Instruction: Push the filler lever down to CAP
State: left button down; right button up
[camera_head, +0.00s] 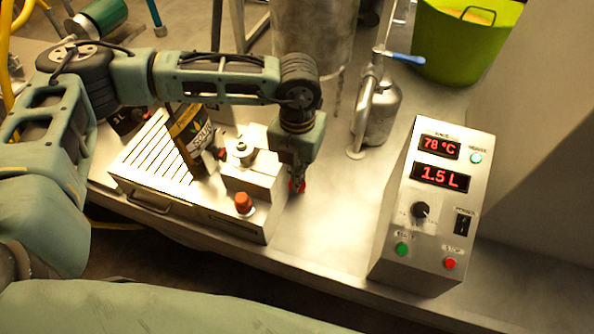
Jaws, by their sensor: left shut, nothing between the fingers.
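The filler (226,226) is a low metal unit with a slotted drip tray and a raised block. My left gripper (297,180) is shut and points down at the right side of that block. A small red piece (299,187) shows at its fingertips; it may be the lever's knob, but the lever itself is mostly hidden by the gripper. I cannot tell whether they touch. An orange-red knob (243,203) stands on the front of the unit. No CAP marking is readable. My right gripper is out of view.
A control box (432,205) stands to the right, reading 78 °C and 1.5 L. Behind are a steel tank (312,35), a metal vessel (378,115) with a blue-handled valve (400,57), and a green bucket (462,45). Bare metal bench lies between filler and control box.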

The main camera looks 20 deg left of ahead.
pick_arm(q)
notch_tip(320, 180, up, 10)
jog(key=p, duration=0.4)
dwell(0.4)
jog(key=shift+s+f, duration=0.1)
dwell(0.4)
